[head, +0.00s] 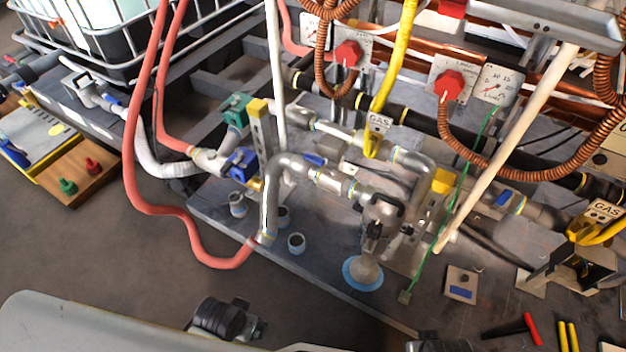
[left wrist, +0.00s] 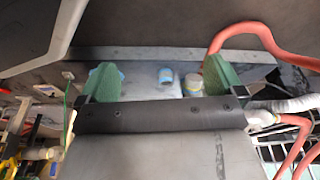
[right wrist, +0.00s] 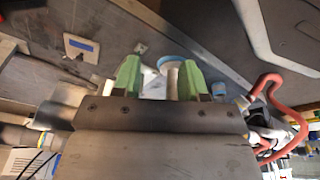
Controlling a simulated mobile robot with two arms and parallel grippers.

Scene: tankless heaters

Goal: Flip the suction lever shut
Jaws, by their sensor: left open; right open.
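One is the blue lever (head: 241,161) on the left valve by the red hose. No readable label tells which is the suction lever. My left gripper (left wrist: 161,78) has its green fingers apart and empty, with pale blue-rimmed pipe stubs (left wrist: 193,84) beyond them. My right gripper (right wrist: 159,77) is also open and empty, with a blue-ringed round base (right wrist: 174,61) beyond its fingers. Neither gripper's fingers show in the head view.
A pump-like grey body (head: 381,210) stands among the pipes above a blue-ringed disc (head: 363,274). A red hose (head: 131,150) loops at the left. Red-knobbed gauges (head: 448,86) and copper coils crowd the back. Tools (head: 522,327) lie at lower right. Floor at lower left is clear.

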